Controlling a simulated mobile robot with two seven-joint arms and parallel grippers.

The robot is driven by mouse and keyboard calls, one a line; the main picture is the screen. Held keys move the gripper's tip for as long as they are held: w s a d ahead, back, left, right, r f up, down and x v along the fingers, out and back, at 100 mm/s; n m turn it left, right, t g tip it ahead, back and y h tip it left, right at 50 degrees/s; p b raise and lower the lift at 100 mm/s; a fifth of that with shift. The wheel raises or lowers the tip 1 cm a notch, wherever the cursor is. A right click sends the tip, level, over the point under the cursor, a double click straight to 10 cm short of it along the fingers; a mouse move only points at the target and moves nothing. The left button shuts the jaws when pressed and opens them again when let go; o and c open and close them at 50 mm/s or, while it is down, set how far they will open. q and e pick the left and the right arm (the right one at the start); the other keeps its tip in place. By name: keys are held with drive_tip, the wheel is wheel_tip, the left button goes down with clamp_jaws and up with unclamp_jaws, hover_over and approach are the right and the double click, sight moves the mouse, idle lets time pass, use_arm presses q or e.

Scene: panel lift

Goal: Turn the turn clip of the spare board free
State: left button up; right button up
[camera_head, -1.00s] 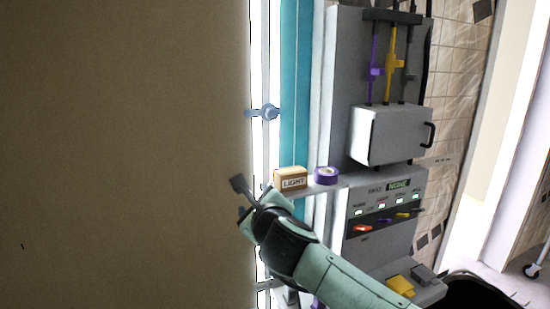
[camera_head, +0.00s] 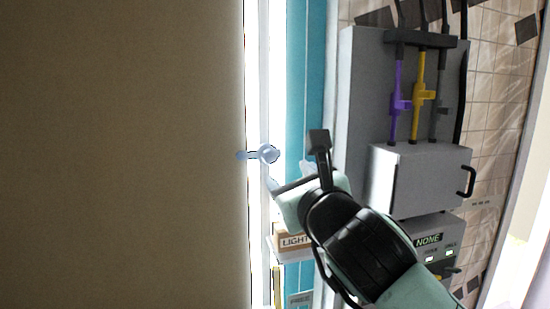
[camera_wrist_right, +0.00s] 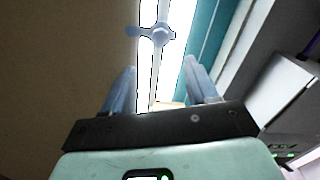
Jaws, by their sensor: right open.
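The turn clip (camera_head: 265,154) is a pale blue-grey knob with a lever pointing left to the right edge of the large brown board (camera_head: 120,150). In the right wrist view the clip (camera_wrist_right: 160,34) sits ahead, beyond the fingertips and between their lines. My right gripper (camera_head: 298,166) is open and empty, just right of the clip and apart from it. Its two fingers (camera_wrist_right: 158,85) also show in the right wrist view. My left gripper is not in view.
A teal strip (camera_head: 300,80) stands behind the clip. A grey cabinet (camera_head: 425,180) with a black handle stands to the right, below purple and yellow levers (camera_head: 420,95).

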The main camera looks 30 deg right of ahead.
sight(272, 160)
drive_tip(key=p+x, duration=0.2)
drive_tip(key=x, duration=0.8)
drive_tip(key=shift+w+d+r+p, duration=0.1)
drive_tip(key=shift+d+p, duration=0.05)
drive_tip(key=shift+p, duration=0.15)
drive_tip(key=shift+w+d, duration=0.15)
drive_tip(key=shift+w, duration=0.5)
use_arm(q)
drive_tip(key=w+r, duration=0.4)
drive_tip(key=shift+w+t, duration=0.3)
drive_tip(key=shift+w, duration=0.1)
use_arm(e)
drive_tip(key=shift+s, duration=0.1)
drive_tip(key=shift+c, duration=1.3)
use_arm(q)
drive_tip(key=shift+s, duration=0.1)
use_arm(e)
drive_tip(key=c, duration=0.8)
